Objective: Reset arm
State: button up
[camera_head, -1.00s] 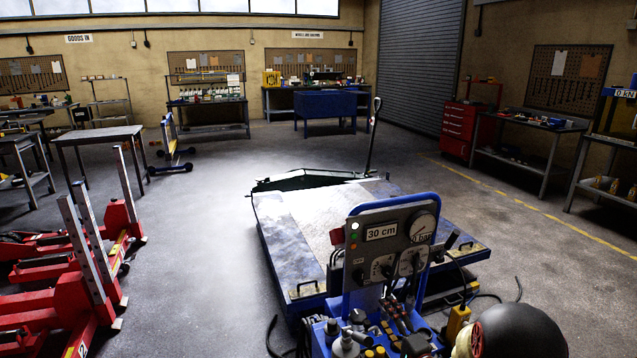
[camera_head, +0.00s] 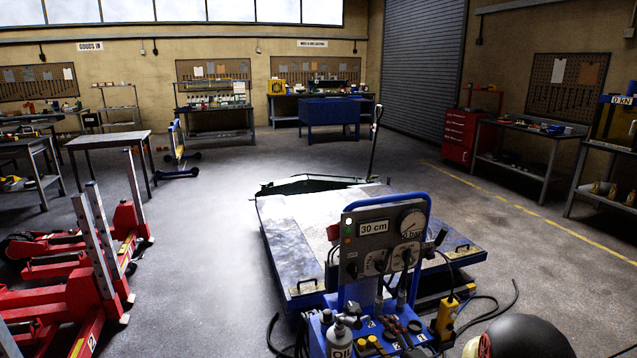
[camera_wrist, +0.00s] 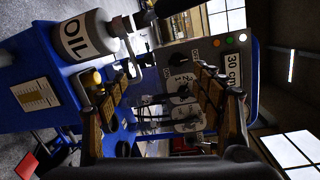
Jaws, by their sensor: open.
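My gripper (camera_wrist: 160,76) shows in the wrist view with its two padded fingers spread wide apart and nothing between them. Beyond the fingers is a grey control panel (camera_wrist: 178,62) with knobs and a "30 cm" display, which appears turned sideways. The gripper fingers cannot be made out in the head view.
A low blue platform (camera_head: 285,235) lies behind the panel. Red jack-like units (camera_head: 75,290) with upright posts stand at the left. Workbenches and a red tool cabinet (camera_head: 470,135) line the walls. Loose hoses lie on the floor. Open floor (camera_head: 205,265) lies left of the platform.

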jog(key=s+a+f+n+g+y, duration=0.1)
jog(key=s+a+f+g+y, duration=0.3)
jog(key=s+a, duration=0.3)
jog(key=s+a+r+n+g+p, duration=0.1)
jog(key=s+a+r+n+g, duration=0.2)
jog(key=s, duration=0.4)
jog(key=s+a+r+n+g+h, duration=0.1)
jog(key=s+r+n+g, duration=0.2)
jog(key=s, duration=0.4)
jog(key=s+a+r+n+g+p, duration=0.1)
jog(key=s+a+r+g, duration=0.15)
jog(key=s+g, duration=0.35)
jog(key=s+d+r+n+t+h+p, duration=0.15)
jog(key=s+d+r+n+h, duration=0.35)
jog(key=s+d+r+h, duration=0.5)
jog(key=s+d+r+n+t+p, duration=0.1)
jog(key=s+r+t+p, duration=0.1)
jog(key=r, duration=0.5)
jog(key=s+d+r+n+t+p, duration=0.1)
jog(key=s+d+r+t, duration=0.1)
jog(key=r, duration=0.5)
jog(key=shift+s+r+n+p, duration=0.25)
jog(key=shift+s+n+p, duration=0.1)
jog(key=shift+s, duration=0.25)
jog(key=shift+d, duration=0.1)
